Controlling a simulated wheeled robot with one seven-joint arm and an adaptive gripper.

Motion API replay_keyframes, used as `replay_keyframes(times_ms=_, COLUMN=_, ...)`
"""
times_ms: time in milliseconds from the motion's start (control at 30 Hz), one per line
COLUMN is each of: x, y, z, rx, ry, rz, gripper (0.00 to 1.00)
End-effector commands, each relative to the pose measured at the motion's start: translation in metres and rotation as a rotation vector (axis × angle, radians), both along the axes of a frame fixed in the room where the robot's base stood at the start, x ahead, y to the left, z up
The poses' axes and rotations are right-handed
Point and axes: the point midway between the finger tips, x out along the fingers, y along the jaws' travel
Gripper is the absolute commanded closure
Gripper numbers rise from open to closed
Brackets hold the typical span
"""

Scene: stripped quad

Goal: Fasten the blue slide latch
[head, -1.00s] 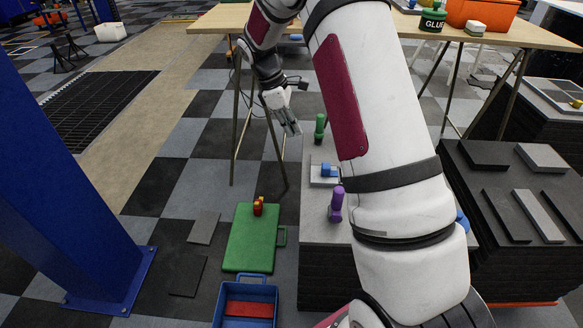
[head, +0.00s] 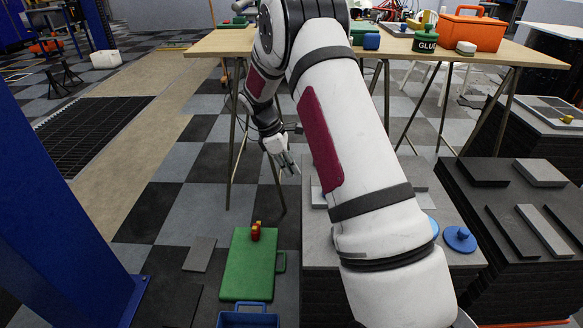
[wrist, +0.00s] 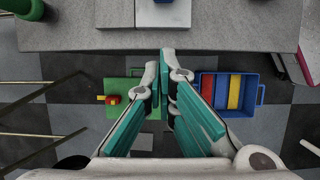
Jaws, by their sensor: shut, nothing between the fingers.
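A light grey plate (wrist: 145,14) lies on the grey stack top beyond the fingertips. A small dark blue part (wrist: 163,1) on this plate is cut off by the top edge; it may be the blue slide latch. The fingers are apart from it. In the head view my arm hides that part, so the latch's position cannot be told.
A green board (head: 250,265) with a red-and-yellow piece (head: 255,231) and a blue tray (wrist: 262,92) lie low beside the stack (head: 455,215). A round blue knob (head: 460,239) sits on the stack's right. The wooden table (head: 215,42) stands behind.

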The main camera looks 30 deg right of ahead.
Motion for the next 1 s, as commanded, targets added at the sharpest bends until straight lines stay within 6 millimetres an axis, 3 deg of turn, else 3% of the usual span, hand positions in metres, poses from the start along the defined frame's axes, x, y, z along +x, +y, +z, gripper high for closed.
replay_keyframes(times_ms=33, x=-0.003, y=-0.004, z=-0.013, rx=0.000, ry=0.004, rz=-0.001, gripper=1.00)
replay_keyframes(times_ms=300, x=-0.014, y=-0.019, z=-0.062, rx=0.001, ry=0.004, rz=-0.001, gripper=1.00)
replay_keyframes(times_ms=600, x=-0.033, y=-0.049, z=-0.059, rx=0.001, ry=0.001, rz=0.000, gripper=1.00)
replay_keyframes(times_ms=1000, x=-0.036, y=-0.053, z=-0.058, rx=0.000, ry=0.000, rz=0.001, gripper=1.00)
